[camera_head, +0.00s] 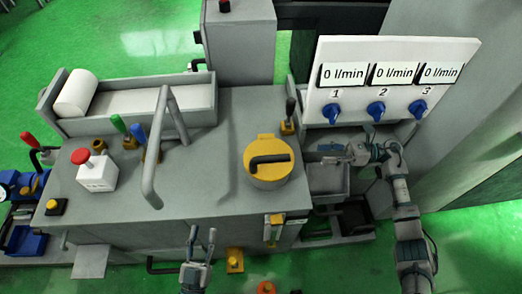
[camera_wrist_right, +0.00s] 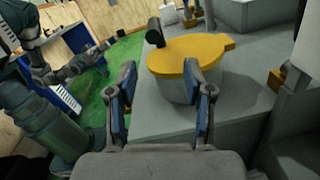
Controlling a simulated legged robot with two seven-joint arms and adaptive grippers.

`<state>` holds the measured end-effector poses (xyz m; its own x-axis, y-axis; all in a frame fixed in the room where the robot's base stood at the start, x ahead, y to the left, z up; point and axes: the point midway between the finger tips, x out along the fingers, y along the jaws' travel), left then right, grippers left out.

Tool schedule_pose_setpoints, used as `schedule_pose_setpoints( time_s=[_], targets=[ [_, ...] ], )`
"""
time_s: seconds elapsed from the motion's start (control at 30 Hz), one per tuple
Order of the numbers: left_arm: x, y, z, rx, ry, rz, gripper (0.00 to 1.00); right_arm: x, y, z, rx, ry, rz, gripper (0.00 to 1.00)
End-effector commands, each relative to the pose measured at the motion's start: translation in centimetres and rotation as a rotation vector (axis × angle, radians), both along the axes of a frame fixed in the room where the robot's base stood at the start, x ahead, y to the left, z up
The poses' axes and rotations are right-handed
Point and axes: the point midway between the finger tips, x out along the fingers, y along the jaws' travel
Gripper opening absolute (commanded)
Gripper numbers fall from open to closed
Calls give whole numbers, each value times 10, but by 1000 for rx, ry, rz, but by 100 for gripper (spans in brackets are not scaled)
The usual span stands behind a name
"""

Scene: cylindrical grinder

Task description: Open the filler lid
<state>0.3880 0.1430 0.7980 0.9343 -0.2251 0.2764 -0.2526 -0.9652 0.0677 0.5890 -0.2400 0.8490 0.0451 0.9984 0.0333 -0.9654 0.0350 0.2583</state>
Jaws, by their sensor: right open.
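The yellow filler lid (camera_head: 268,160) sits flat on its grey round neck on top of the machine, with a black bar handle (camera_head: 270,159) across it. In the right wrist view, the lid (camera_wrist_right: 200,48) is ahead of the fingers and looks closed; the handle's dark round end (camera_wrist_right: 154,34) points toward the camera. My right gripper (camera_head: 326,154) is open and empty, to the right of the lid and apart from it; its fingers (camera_wrist_right: 160,85) show in the wrist view. My left gripper (camera_head: 202,231) is open and empty in front of the machine's front edge.
A white panel (camera_head: 390,55) with three blue knobs stands right of the lid, close behind my right gripper. A bent grey rail (camera_head: 152,150) rises left of the lid. A red-button box (camera_head: 97,172) sits further left. Bare machine top lies between rail and lid.

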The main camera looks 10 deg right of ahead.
Motion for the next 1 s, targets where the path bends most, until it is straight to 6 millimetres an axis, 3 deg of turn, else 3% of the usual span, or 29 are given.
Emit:
schedule_pose_setpoints(
  time_s=[0.1, 0.23, 0.7, 1.0],
  targets=[
    [-5, 0, 14, -12, -35, 2, 40, -6, -3, -1, -43, -60, 43, 52],
    [-4, 0, 17, -8, -27, 2, 40, -6, 11, 3, -45, -68, 48, 52],
    [2, 6, 2, 11, 59, 0, 40, -6, 129, 3, -51, -63, 49, 52],
    [2, 6, 1, 12, 63, 0, 40, -5, 167, 0, -45, -61, 46, 52]
  ],
)
